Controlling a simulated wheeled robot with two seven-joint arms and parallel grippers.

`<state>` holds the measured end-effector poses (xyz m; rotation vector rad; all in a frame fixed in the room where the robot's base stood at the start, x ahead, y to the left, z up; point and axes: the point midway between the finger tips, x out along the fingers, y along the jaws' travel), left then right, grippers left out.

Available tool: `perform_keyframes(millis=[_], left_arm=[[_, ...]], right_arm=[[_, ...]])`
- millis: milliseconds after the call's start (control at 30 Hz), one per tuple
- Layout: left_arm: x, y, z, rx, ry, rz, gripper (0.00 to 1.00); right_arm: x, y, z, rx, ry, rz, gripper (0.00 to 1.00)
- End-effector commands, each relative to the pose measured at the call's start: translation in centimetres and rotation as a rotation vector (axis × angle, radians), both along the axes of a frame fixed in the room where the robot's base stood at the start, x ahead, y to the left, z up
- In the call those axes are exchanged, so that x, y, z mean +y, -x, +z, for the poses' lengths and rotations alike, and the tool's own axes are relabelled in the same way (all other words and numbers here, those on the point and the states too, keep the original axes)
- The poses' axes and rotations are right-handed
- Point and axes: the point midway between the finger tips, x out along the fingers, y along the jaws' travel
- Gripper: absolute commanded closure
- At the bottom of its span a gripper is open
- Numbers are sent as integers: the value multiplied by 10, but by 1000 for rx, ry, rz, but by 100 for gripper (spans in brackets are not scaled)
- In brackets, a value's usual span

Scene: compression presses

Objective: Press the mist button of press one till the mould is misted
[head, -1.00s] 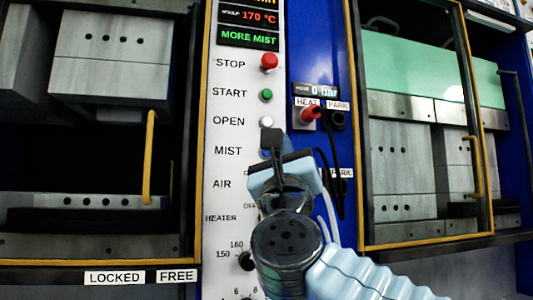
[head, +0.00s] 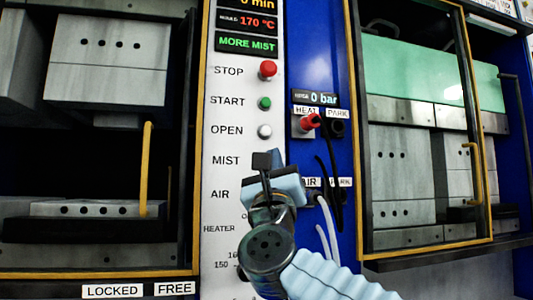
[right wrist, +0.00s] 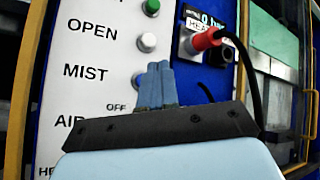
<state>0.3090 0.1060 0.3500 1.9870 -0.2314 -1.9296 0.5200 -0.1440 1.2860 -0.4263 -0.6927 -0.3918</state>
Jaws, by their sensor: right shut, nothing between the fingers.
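The white control panel (head: 222,120) of the left press has a MIST label (head: 226,160); its button is hidden behind my right gripper in the head view. In the right wrist view a button (right wrist: 138,81) partly shows just left of my fingertips, in the MIST row. My right gripper (head: 265,160) is shut and empty, its tips at the height of the MIST row. It also shows in the right wrist view (right wrist: 157,70); I cannot tell whether it touches the button. The display (head: 247,44) reads MORE MIST in green. My left gripper is not in view.
The red STOP (head: 267,69), green START (head: 264,103) and white OPEN (head: 265,131) buttons sit above. A red plug (head: 310,121) with a black cable is right of the panel. The press opening (head: 110,160) is at left, a second press (head: 415,85) at right.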

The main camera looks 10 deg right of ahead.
Motion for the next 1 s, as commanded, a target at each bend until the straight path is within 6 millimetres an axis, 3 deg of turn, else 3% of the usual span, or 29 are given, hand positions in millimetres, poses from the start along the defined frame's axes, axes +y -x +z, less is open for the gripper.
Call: perform_keyframes(millis=[300,1000], left_arm=[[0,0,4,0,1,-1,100],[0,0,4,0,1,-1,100]], right_arm=[[1,-25,0,0,1,1,100],[1,-27,0,0,0,0,100]])
